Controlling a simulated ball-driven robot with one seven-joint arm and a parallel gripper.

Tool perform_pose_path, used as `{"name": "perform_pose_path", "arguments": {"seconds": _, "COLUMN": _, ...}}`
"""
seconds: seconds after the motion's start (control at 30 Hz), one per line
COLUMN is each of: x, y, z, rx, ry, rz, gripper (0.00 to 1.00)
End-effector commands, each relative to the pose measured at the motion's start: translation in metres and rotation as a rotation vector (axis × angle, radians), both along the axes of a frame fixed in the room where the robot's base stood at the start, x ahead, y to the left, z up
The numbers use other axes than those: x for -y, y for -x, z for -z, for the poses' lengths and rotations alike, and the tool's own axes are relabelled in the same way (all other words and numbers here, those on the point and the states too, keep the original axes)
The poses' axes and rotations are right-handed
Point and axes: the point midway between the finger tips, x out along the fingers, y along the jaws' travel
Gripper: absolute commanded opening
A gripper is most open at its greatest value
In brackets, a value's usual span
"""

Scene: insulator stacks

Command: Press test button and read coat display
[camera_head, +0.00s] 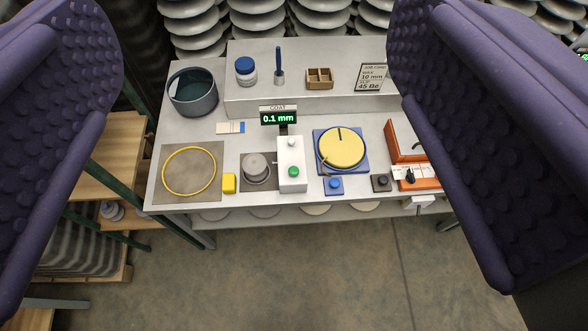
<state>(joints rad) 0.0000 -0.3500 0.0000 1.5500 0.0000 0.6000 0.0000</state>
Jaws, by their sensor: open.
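The coat display (279,117) stands on a short post near the middle of the grey table and reads "0.1 mm" in green under a "COAT" label. In front of it is a white box (290,154) with a green button (293,172) on its front part and a small pale knob on its back part. A blue button (335,183) and a dark button (381,180) sit farther right on small bases; which one is the test button I cannot tell. My gripper (275,270) shows as two wide-apart purple padded fingers, open and empty, one at each side of the view.
A round grey piece (256,167) sits left of the white box. A dark pot (193,92) stands at back left. The floor in front is clear.

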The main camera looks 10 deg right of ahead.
Motion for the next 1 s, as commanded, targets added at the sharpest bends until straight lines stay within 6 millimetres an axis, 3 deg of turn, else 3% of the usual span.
{"name": "perform_pose_path", "arguments": {"seconds": 0.03, "x": 0.0000, "y": 0.0000, "z": 0.0000, "rx": 0.000, "ry": 0.000, "rz": 0.000, "gripper": 0.72}}
{"name": "perform_pose_path", "arguments": {"seconds": 0.3, "x": 0.0000, "y": 0.0000, "z": 0.0000, "rx": 0.000, "ry": 0.000, "rz": 0.000, "gripper": 0.10}}
{"name": "perform_pose_path", "arguments": {"seconds": 0.37, "x": 0.0000, "y": 0.0000, "z": 0.0000, "rx": 0.000, "ry": 0.000, "rz": 0.000, "gripper": 0.00}}
{"name": "perform_pose_path", "arguments": {"seconds": 1.0, "x": 0.0000, "y": 0.0000, "z": 0.0000, "rx": 0.000, "ry": 0.000, "rz": 0.000, "gripper": 0.00}}
